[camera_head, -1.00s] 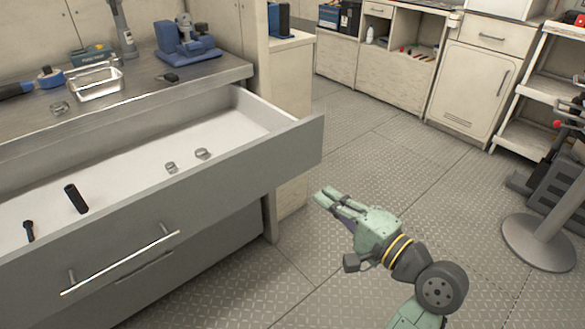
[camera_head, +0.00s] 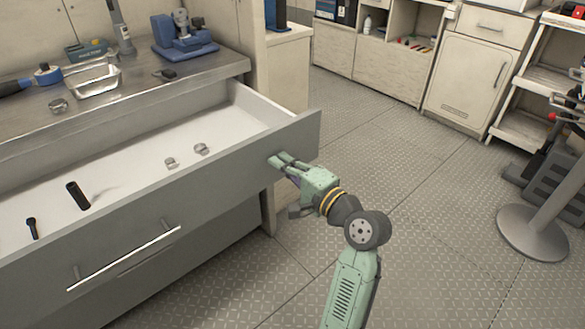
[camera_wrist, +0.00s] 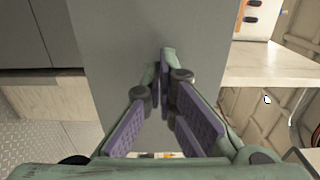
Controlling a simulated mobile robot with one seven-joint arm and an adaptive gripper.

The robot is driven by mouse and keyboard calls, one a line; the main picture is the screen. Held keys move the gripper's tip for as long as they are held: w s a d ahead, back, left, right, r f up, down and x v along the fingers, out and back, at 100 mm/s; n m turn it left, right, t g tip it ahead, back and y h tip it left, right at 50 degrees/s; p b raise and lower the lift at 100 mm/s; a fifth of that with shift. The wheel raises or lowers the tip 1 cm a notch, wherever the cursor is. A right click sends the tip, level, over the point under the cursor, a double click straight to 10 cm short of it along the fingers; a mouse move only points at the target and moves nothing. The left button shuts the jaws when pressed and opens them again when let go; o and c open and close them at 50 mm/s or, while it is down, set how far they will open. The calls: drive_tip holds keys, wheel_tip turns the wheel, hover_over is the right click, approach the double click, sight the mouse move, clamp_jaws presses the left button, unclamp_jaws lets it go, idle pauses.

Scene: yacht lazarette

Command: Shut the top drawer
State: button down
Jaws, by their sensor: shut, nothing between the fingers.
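The top drawer (camera_head: 190,195) is pulled far out of the grey metal workbench, its white inside showing. A bar handle (camera_head: 125,258) runs along the left part of its grey front. My gripper (camera_head: 274,160) is at the right part of the drawer front, fingertips at or very near the face; I cannot tell if they touch. Its fingers are shut with nothing between them. In the wrist view, my gripper (camera_wrist: 165,60) points at the grey drawer front (camera_wrist: 110,65), which fills the middle.
The drawer holds a black cylinder (camera_head: 78,196), a black bolt (camera_head: 33,228) and two small metal pieces (camera_head: 201,149). The steel worktop (camera_head: 130,95) carries a metal tray (camera_head: 93,80) and a blue tool (camera_head: 183,38). Open floor (camera_head: 420,170) lies to the right.

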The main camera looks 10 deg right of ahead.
drive_tip(key=shift+w+a, duration=0.1)
drive_tip(key=shift+w, duration=0.05)
drive_tip(key=p+x, duration=0.3)
drive_tip(key=x, duration=2.8)
drive_tip(key=shift+w+a+f, duration=0.1)
drive_tip(key=shift+w+a, duration=0.15)
drive_tip(key=shift+a, duration=0.05)
drive_tip(key=shift+w+a, duration=0.3)
drive_tip(key=shift+w, duration=0.2)
drive_tip(key=shift+r, duration=0.25)
drive_tip(key=shift+r, duration=0.1)
